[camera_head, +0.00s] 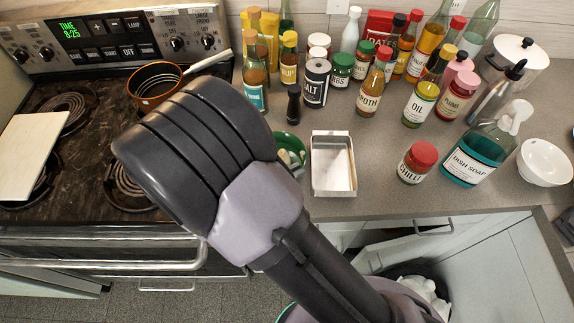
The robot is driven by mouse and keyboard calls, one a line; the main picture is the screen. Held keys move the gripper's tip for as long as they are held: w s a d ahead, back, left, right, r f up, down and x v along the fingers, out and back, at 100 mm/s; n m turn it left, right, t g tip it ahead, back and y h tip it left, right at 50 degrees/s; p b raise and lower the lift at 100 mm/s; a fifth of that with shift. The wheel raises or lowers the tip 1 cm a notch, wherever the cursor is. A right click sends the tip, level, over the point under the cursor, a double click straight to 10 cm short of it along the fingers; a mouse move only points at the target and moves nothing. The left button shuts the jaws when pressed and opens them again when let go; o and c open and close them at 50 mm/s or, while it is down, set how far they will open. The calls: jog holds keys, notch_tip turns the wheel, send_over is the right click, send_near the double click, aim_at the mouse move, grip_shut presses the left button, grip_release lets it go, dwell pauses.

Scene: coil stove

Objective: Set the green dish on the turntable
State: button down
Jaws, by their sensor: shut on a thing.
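A green dish (291,142) shows in the head view just right of my arm, over the counter left of the white tray. My arm hides its left part. Pale shapes at the dish look like the tips of my gripper (289,157), which is shut on it. Most of the gripper is hidden behind my arm. Whether the dish touches the counter cannot be told. I cannot make out a turntable in this view.
An empty white tray (334,188) and a red-lidded jar (417,164) stand near the counter's front edge. Several bottles and jars crowd the back. A brown pan (155,103) and a pale board (34,154) are on the stove. Dish soap (470,160) and a white bowl (544,165) stand right.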

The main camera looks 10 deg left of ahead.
jog(key=shift+s+r+p, duration=0.1)
jog(key=shift+r+p, duration=0.8)
jog(key=shift+r, duration=1)
jog(key=s+a+r+p, duration=0.1)
jog(key=s+p, duration=0.2)
jog(key=s, duration=1.3)
jog(key=shift+a, duration=0.3)
